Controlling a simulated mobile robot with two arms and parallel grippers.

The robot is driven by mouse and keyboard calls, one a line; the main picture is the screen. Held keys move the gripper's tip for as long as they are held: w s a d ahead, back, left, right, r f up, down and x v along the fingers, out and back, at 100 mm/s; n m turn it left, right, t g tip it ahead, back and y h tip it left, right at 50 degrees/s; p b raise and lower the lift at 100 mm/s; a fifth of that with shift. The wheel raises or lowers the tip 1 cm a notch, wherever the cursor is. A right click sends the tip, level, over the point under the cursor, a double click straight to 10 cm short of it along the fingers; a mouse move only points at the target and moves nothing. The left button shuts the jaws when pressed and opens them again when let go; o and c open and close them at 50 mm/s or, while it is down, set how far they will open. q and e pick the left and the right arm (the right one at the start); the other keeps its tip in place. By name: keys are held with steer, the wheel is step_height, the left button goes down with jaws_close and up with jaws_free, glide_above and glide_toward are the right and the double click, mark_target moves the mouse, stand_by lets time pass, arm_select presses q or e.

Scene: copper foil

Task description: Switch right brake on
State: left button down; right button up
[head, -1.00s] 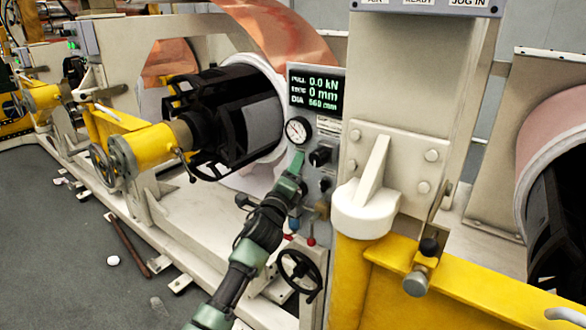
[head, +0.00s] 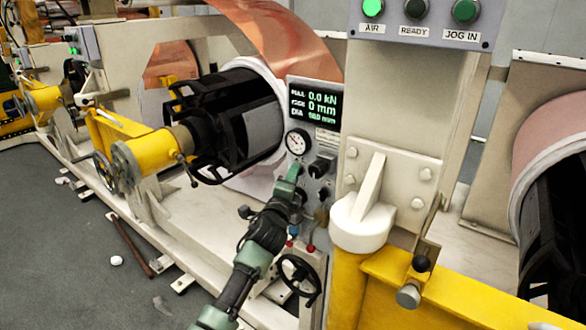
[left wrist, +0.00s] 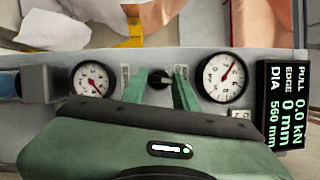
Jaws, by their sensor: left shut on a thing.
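A grey control panel (head: 301,168) stands in the middle of the head view, with a lit display (head: 312,104) and a round gauge (head: 297,141). My left gripper (head: 296,172) reaches up to it just below that gauge. In the left wrist view the two green fingers (left wrist: 160,90) are shut on a small black knob (left wrist: 160,77), one on each side. The knob sits between a larger gauge (left wrist: 223,77) and a smaller gauge (left wrist: 91,78). White labels (left wrist: 181,71) flank it. The gripper hides the knob in the head view. I cannot read the labels.
Another black control (head: 322,165) sits right of the gripper on the panel. A black handwheel (head: 299,279) is below. A button box (head: 424,20) with a lit green lamp hangs above.

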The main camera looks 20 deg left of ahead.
arm_select(q)
steer(key=shift+r+n+g+h+p, duration=0.15)
steer(key=shift+n+g+p, duration=0.6)
steer(key=shift+n+p, duration=1.45)
steer(key=shift+r+n+g+h+p, duration=0.15)
steer(key=shift+n+g+p, duration=0.95)
steer(key=shift+p, duration=1.85)
steer(key=shift+f+n+t, duration=0.15)
steer(key=shift+n+t, duration=0.1)
steer(key=shift+n, duration=0.15)
steer(key=c, duration=1.1)
jaws_free()
steer(key=shift+b+v, duration=0.55)
steer(key=shift+v, duration=3.4)
steer(key=shift+a, duration=0.1)
